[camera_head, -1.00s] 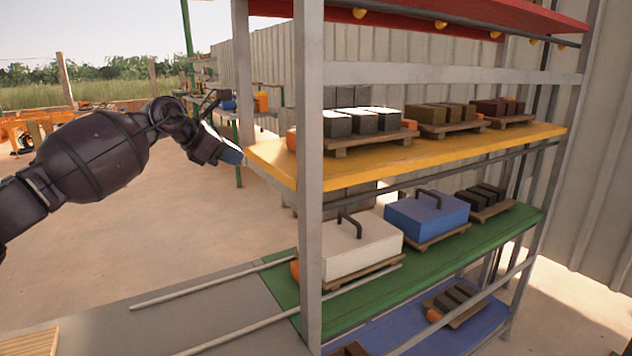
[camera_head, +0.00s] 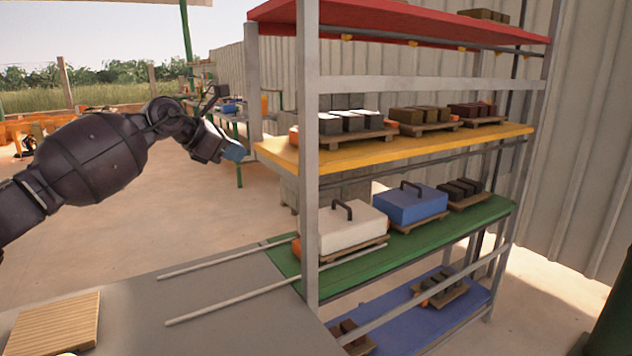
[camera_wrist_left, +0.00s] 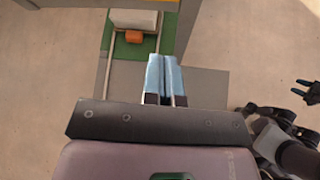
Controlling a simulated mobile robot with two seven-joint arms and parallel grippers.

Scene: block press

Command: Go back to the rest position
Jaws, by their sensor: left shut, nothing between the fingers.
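My left gripper (camera_head: 234,152) is raised at the left of the shelf rack, near the front edge of the yellow shelf (camera_head: 290,156) and apart from it. Its blue fingertips (camera_wrist_left: 163,76) lie side by side, shut with nothing between them, in the left wrist view. My left arm reaches in from the left edge in the head view. My right gripper does not show clearly; a dark gripper-like part (camera_wrist_left: 308,92) is at the right edge of the left wrist view.
The rack has red (camera_head: 400,28), green (camera_head: 440,237) and blue (camera_head: 400,318) shelves. A white box (camera_head: 345,232) and a blue box (camera_head: 412,206) with handles stand on the green shelf. Two rails (camera_head: 230,304) stick out over a grey table (camera_head: 250,335). A wooden pallet (camera_head: 55,325) lies on it.

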